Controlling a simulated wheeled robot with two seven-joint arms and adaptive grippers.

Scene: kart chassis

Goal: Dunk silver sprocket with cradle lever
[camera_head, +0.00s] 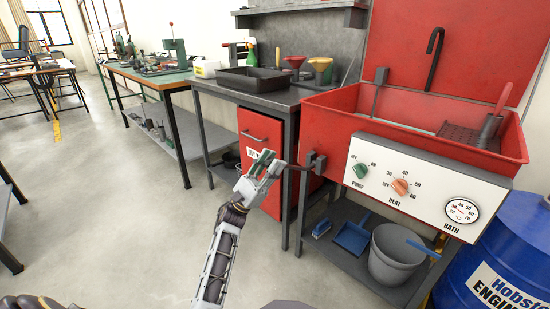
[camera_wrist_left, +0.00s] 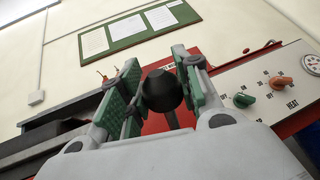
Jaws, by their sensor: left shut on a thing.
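My left gripper (camera_head: 265,165) is at the left end of the red bath (camera_head: 330,117), shut on the black knob of the cradle lever. In the left wrist view the round black knob (camera_wrist_left: 163,90) sits between the green-padded fingers, with its dark stem below it. In the head view the lever's dark rod (camera_head: 296,168) runs from the gripper to a bracket (camera_head: 317,162) on the bath's left wall. The gripper hides the knob there. A dark perforated rack (camera_head: 458,132) shows inside the bath at the right. I cannot make out the silver sprocket. My right gripper is not in view.
The bath's white front panel (camera_head: 420,195) has a green pump knob, an orange heat knob and a gauge. A grey bucket (camera_head: 395,255) and blue dustpan (camera_head: 353,238) stand below. A blue drum (camera_head: 500,250) is at right. The floor at left is clear.

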